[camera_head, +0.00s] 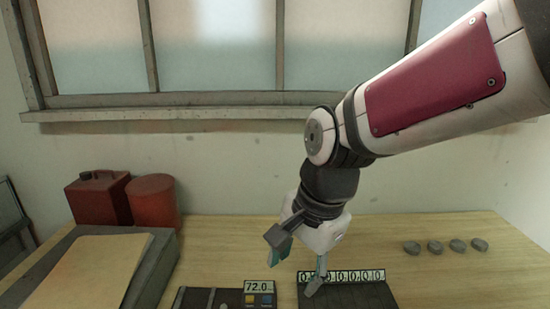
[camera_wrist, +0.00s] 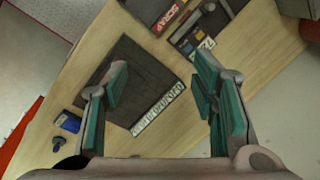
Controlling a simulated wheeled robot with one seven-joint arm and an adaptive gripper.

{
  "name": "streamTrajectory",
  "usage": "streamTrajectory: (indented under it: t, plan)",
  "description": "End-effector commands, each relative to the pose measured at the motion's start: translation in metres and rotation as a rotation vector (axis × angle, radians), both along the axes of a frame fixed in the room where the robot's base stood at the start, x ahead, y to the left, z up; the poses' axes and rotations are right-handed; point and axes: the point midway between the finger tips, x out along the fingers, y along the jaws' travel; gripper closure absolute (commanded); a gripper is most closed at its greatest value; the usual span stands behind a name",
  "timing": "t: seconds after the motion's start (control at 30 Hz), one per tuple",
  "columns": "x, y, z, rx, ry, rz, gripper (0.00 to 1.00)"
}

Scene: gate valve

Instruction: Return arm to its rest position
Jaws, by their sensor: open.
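My arm (camera_head: 435,80) comes in from the upper right in the head view and bends down at a joint over the table. My gripper (camera_head: 297,262) points down above the dark panel with a strip of digits (camera_head: 350,295). Its two green-padded fingers are spread apart. In the wrist view, my gripper (camera_wrist: 163,75) is open and nothing is held between the fingers. The dark panel (camera_wrist: 140,65) with its white digit strip lies beyond and between them. The gap between fingertips and panel is hard to judge. No gate valve can be made out.
A device reading 72.0 (camera_head: 258,287) stands left of the panel. A red can (camera_head: 98,198), red cylinder (camera_head: 155,200) and grey case with a tan sheet (camera_head: 90,268) stand left. Several grey discs (camera_head: 435,247) lie right. The wooden table (camera_head: 235,235) is bare behind the panel.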

Motion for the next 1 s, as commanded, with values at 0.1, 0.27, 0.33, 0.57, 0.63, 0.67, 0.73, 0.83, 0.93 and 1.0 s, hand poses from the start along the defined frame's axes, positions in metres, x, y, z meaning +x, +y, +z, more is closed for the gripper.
streamTrajectory:
  t: [0.1, 0.27, 0.33, 0.57, 0.63, 0.67, 0.73, 0.83, 0.93, 1.0]
  plan:
    - [-0.013, -0.043, 0.024, -0.023, -0.105, 0.150, 0.47]
    - [-0.039, -0.092, 0.045, -0.117, -0.242, 0.366, 0.47]
    - [-0.052, -0.110, 0.051, -0.175, -0.293, 0.455, 0.47]
    - [-0.087, -0.148, 0.058, -0.358, -0.379, 0.672, 0.47]
    - [-0.092, -0.153, 0.058, -0.392, -0.387, 0.707, 0.47]
    - [-0.093, -0.154, 0.058, -0.402, -0.389, 0.718, 0.47]
    - [-0.096, -0.156, 0.058, -0.415, -0.391, 0.734, 0.47]
    - [-0.096, -0.156, 0.058, -0.417, -0.391, 0.736, 0.47]
    - [-0.096, -0.156, 0.058, -0.417, -0.391, 0.736, 0.47]
    - [-0.096, -0.156, 0.058, -0.417, -0.391, 0.736, 0.47]
